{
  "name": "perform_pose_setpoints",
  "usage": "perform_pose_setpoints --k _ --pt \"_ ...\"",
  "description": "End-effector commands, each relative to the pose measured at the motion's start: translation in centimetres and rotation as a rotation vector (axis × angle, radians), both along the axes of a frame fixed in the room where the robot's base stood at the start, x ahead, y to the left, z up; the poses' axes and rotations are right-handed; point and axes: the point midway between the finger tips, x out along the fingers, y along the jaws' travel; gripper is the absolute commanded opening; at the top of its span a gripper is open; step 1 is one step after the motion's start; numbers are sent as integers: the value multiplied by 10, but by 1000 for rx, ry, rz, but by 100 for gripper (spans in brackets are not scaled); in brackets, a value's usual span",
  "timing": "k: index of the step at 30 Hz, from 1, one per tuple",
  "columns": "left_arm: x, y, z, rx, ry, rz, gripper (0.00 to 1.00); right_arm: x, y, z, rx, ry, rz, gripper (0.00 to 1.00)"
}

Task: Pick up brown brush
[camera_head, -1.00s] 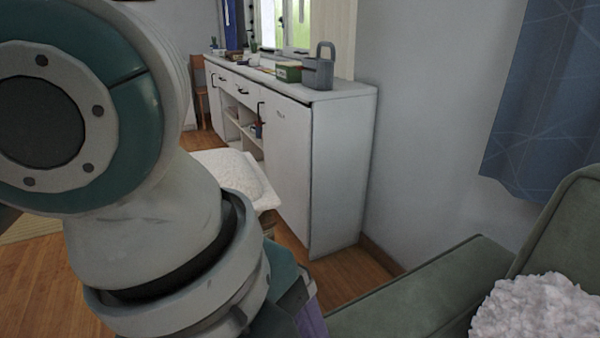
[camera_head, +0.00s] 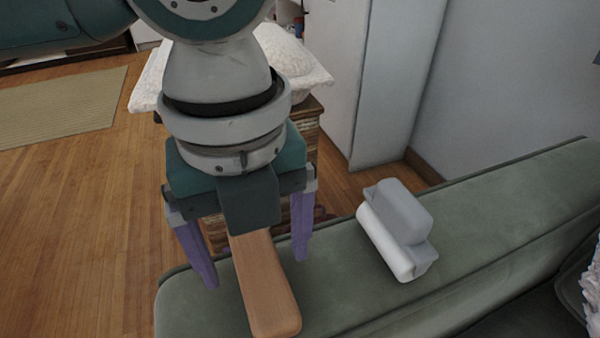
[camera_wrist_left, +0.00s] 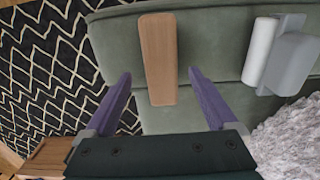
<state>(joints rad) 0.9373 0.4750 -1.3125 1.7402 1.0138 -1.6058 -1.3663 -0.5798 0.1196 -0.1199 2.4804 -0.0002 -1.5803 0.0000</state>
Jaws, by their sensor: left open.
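The brown brush (camera_head: 265,290) shows as a long wooden block on the green sofa's armrest. In the left wrist view the gripper (camera_wrist_left: 158,74) is empty, and I see no finger touching the brush. The brush's far end is hidden behind the gripper body in the head view. My right gripper is not in view.
A grey and white object (camera_head: 397,230) lies on the armrest (camera_head: 480,215) right of the brush. A white fluffy cushion (camera_wrist_left: 290,140) is on the sofa. A white cabinet (camera_head: 365,90) and wall stand behind. A patterned rug (camera_wrist_left: 50,70) covers the floor at left.

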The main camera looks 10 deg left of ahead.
Motion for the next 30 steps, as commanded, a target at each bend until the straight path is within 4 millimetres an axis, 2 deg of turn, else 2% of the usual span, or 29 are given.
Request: perform_pose_setpoints --k 6,9,16,30 --pt "1 -1 -36 0 1 0 91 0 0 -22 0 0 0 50" --pt "1 -1 -47 0 0 -1 91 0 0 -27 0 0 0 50" --pt "2 -1 -47 0 -1 -1 91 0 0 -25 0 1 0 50" --pt "2 -1 -47 0 -1 -1 38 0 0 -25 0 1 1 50"
